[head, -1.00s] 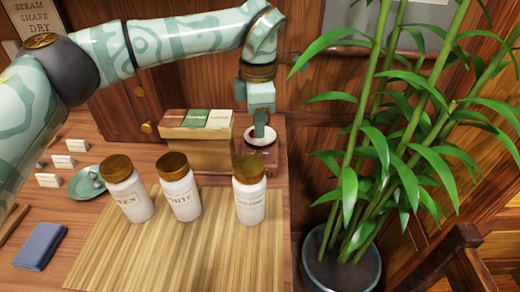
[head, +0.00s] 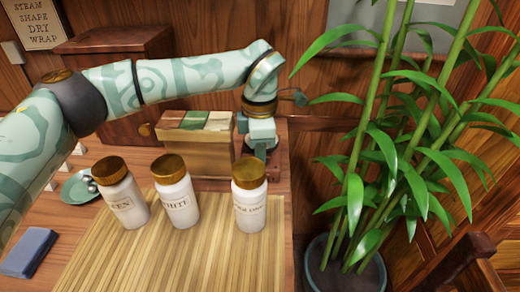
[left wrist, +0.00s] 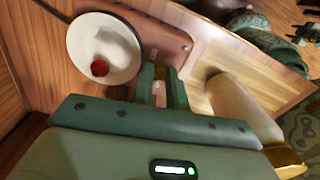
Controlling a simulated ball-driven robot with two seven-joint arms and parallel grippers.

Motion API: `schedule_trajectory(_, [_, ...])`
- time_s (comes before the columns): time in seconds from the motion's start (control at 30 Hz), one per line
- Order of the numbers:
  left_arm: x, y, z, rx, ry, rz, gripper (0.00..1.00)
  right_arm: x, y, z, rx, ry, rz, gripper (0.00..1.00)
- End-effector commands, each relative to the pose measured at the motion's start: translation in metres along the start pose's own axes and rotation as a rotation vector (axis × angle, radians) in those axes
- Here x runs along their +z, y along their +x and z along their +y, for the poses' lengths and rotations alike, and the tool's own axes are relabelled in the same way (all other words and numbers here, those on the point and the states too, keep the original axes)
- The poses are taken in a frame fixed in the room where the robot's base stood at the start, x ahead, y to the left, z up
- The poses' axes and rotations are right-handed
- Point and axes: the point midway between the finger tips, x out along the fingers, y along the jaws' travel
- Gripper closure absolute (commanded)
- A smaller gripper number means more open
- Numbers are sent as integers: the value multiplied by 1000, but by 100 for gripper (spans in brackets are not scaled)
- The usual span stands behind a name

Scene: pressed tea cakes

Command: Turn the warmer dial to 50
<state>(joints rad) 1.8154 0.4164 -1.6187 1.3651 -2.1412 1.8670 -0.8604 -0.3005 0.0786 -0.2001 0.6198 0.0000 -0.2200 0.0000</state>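In the left wrist view, the two green fingers (left wrist: 162,88) stand a little apart at the warmer's near side. A small pinkish part shows between them; I cannot tell if it is the dial or is gripped. No dial mark is readable.
Three white jars with gold lids, left (head: 121,192), middle (head: 176,192) and right (head: 249,194), stand on the bamboo mat (head: 215,265). A wooden box (head: 198,150) adjoins the warmer. A potted bamboo (head: 345,268) stands right of the table. A blue cloth (head: 29,252) lies left.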

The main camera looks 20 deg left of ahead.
Motion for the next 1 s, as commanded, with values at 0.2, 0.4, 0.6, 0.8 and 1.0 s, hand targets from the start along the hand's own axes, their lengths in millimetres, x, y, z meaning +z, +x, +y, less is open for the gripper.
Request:
schedule_trajectory(0.2, [0,-3,0,3,38,-1,100,-3,-6,1,3,0,8,64])
schedule_trajectory(0.4, [0,-6,0,5,146,-3,100,-8,-20,3,8,0,23,64])
schedule_trajectory(0.6, [0,-6,0,6,307,-4,100,-13,-35,6,15,-1,39,64])
schedule_trajectory(0.8, [0,-5,0,5,472,-6,100,-17,-46,8,19,-1,50,64])
schedule_trajectory(1.0, [0,-4,1,5,606,-8,100,-19,-53,8,21,-1,56,64])
